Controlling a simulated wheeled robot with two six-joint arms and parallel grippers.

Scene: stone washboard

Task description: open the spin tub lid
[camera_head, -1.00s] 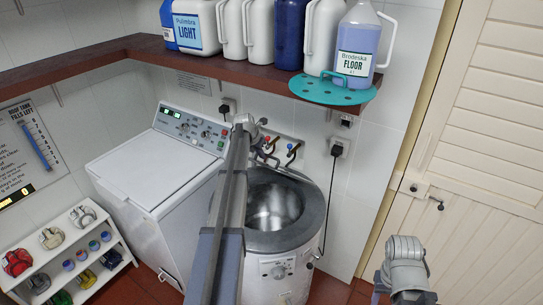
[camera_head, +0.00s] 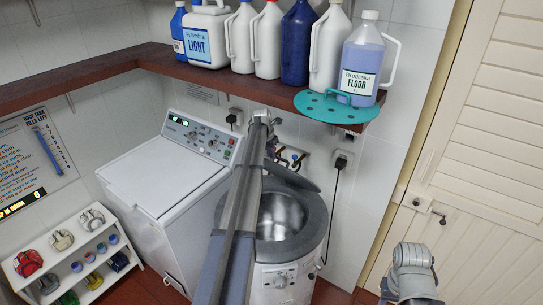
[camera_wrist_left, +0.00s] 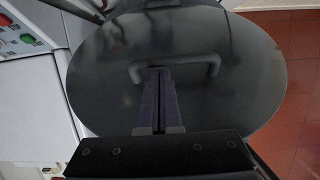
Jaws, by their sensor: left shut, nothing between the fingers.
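The spin tub (camera_head: 312,240) is a white round machine with a grey rim and an open metal drum. Its dark lid (camera_head: 292,179) stands tilted up at the back of the opening, partly hidden by my left arm. In the left wrist view the lid is a large dark disc (camera_wrist_left: 225,95) with a bar handle (camera_wrist_left: 205,72). My left gripper (camera_wrist_left: 160,72) is shut and empty, its fingertips at the handle in the picture; whether they touch it I cannot tell. In the head view my forearm hides most of that gripper.
A white washing machine (camera_head: 158,172) stands left of the tub. A red-brown shelf (camera_head: 100,82) with several bottles and a teal tray (camera_head: 335,108) hangs above. A small white rack (camera_head: 130,262) is at lower left. A louvred door (camera_head: 480,150) is at right.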

